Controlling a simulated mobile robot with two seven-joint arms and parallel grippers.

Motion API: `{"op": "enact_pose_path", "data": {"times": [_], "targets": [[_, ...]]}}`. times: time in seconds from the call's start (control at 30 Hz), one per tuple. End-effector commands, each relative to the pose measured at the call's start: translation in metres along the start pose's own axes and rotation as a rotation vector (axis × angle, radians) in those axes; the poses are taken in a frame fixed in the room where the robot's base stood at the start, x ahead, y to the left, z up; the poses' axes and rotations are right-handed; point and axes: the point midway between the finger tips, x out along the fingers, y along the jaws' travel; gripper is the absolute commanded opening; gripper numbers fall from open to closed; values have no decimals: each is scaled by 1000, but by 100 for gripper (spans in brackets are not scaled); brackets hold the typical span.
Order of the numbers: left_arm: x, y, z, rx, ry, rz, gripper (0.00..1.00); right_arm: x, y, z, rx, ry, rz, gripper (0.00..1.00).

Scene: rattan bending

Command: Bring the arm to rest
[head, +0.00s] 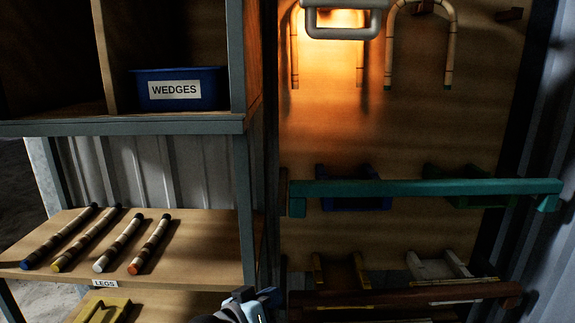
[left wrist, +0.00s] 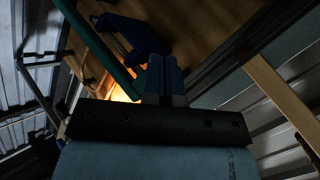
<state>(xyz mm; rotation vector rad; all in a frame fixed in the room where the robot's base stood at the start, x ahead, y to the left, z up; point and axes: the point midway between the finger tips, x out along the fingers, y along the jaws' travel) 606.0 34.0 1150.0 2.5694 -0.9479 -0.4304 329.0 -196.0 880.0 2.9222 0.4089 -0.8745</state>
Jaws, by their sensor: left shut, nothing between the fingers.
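My left gripper (head: 256,298) shows at the bottom edge of the head view, in front of the gap between the shelf unit and the wooden wall panel. Only its end shows there. In the left wrist view its two fingers (left wrist: 163,72) are together and hold nothing. My right gripper is in neither view.
A teal rail (head: 425,188) crosses the wooden panel (head: 430,115) at right, above a dark red rail (head: 400,296). Bent rattan pieces (head: 450,45) hang above. The shelf (head: 190,235) at left bears several poles (head: 120,242) and a "LEGS" label. A blue "WEDGES" bin (head: 205,88) stands higher.

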Motion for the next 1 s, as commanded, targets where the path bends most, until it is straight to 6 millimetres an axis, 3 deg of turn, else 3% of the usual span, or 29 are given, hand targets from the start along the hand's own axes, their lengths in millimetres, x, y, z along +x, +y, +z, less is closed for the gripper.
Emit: {"op": "enact_pose_path", "data": {"times": [0.03, 0.37, 0.6, 0.8, 1.0], "targets": [[-10, -9, 23, -5, -6, -30, 0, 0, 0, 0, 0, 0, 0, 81], [-93, -56, 150, 60, -62, -241, 0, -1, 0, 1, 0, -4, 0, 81], [-178, -74, 239, 145, -165, -396, 0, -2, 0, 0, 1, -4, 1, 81], [-241, -77, 291, 219, -258, -487, 0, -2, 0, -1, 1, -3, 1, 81], [-270, -77, 310, 258, -303, -520, 0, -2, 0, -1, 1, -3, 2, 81]]}}
